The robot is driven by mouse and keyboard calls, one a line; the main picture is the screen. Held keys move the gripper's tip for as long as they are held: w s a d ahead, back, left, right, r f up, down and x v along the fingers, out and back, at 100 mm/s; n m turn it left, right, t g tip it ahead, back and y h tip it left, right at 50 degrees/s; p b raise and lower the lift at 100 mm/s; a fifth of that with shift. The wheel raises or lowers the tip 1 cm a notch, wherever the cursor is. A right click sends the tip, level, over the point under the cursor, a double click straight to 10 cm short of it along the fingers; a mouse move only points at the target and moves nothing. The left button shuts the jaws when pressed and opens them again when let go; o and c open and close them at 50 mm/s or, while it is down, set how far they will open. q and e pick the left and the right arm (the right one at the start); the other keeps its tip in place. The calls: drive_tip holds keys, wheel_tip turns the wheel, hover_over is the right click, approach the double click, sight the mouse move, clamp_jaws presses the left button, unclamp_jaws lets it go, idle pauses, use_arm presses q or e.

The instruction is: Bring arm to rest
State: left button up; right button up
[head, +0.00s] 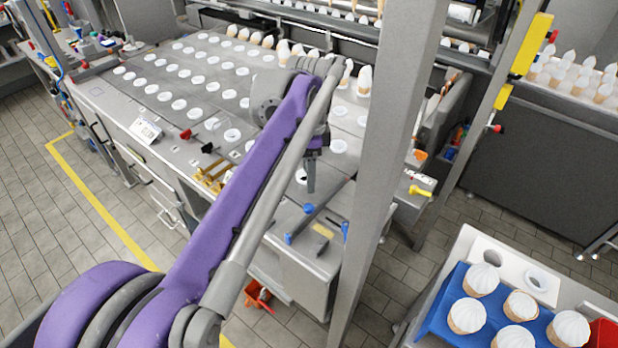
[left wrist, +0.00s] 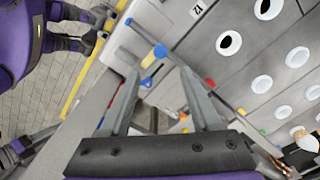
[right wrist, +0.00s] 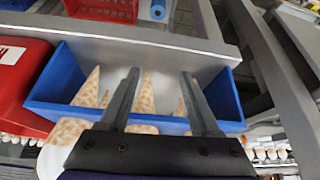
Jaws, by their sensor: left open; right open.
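My left arm, purple and grey, reaches up across the middle of the head view. Its left gripper (head: 311,180) points down over the right end of the grey machine table (head: 110,95). In the left wrist view the left gripper (left wrist: 160,75) has its fingers spread with nothing held. My right arm does not show in the head view. In the right wrist view the right gripper (right wrist: 160,73) is open in front of a blue bin (right wrist: 50,105). Several patterned cones (right wrist: 146,100) stand in the bin; one shows between the fingers, not visibly gripped.
A grey post (head: 385,130) stands just right of the left gripper. A blue tray (head: 440,305) with several white-topped cones (head: 483,280) sits at lower right. A red box (right wrist: 22,90) stands left of the bin. Tiled floor is clear at left.

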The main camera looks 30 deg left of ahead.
idle(0.4)
use_arm(q)
drive_tip(key=s+d+f+n+t, duration=0.1)
drive_tip(key=s+d+f+n, duration=0.1)
drive_tip(key=s+d+f, duration=0.1)
drive_tip(key=s+d+f+n+t, duration=0.2)
drive_tip(key=s+d+f+n, duration=0.1)
drive_tip(key=s+d+f, duration=0.1)
drive_tip(key=shift+s+d+f, duration=0.1)
drive_tip(key=shift+s+f, duration=0.25)
drive_tip(key=shift+s, duration=0.05)
drive_tip(key=s+d+f+n+t, duration=0.2)
drive_tip(key=s+d+f+n, duration=0.2)
drive_tip(key=s+f, duration=0.3)
drive_tip(key=shift+f+n+t, duration=0.3)
drive_tip(key=shift+f+n, duration=0.2)
drive_tip(key=shift+f, duration=0.25)
drive_tip(key=shift+s, duration=0.1)
